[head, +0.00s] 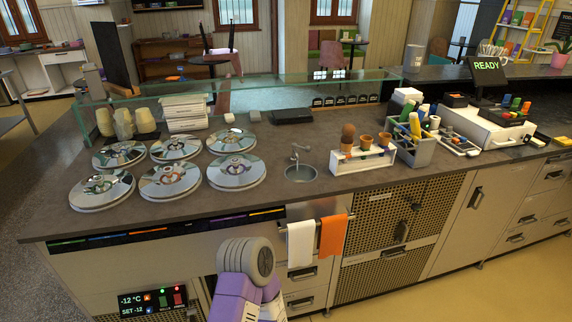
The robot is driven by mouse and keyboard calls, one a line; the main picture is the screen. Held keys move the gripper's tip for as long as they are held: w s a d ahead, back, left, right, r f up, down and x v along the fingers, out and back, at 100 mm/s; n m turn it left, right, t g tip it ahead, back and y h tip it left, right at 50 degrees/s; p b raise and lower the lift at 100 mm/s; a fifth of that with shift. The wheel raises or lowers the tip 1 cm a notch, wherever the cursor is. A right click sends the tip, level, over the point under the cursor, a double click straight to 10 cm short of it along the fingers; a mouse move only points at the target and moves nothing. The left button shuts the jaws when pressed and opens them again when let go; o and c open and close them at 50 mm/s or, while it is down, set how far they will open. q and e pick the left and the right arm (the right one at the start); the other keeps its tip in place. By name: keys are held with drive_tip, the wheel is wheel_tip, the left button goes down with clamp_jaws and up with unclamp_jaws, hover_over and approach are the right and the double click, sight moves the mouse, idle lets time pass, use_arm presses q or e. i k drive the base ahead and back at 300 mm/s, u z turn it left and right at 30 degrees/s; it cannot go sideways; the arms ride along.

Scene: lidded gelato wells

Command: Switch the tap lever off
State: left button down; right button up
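A small metal tap (295,154) stands at the back left edge of a round steel sink (300,174), set in the dark counter. Its thin lever appears at the top, too small to tell its position. I cannot tell whether water runs. A purple and grey part of one of my arms rises from the bottom edge, in front of the counter and below the sink. Neither of my grippers shows in this view.
Several round shiny lids (170,180) cover wells left of the sink. A white rack (362,160) with cones stands right of it. A white towel (300,243) and an orange towel (333,235) hang on the front rail. A glass guard (250,90) runs along the back.

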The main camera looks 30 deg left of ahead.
sight(307, 149)
drive_tip(key=z, duration=0.25)
drive_tip(key=k, duration=0.15)
drive_tip(key=u, duration=1.1)
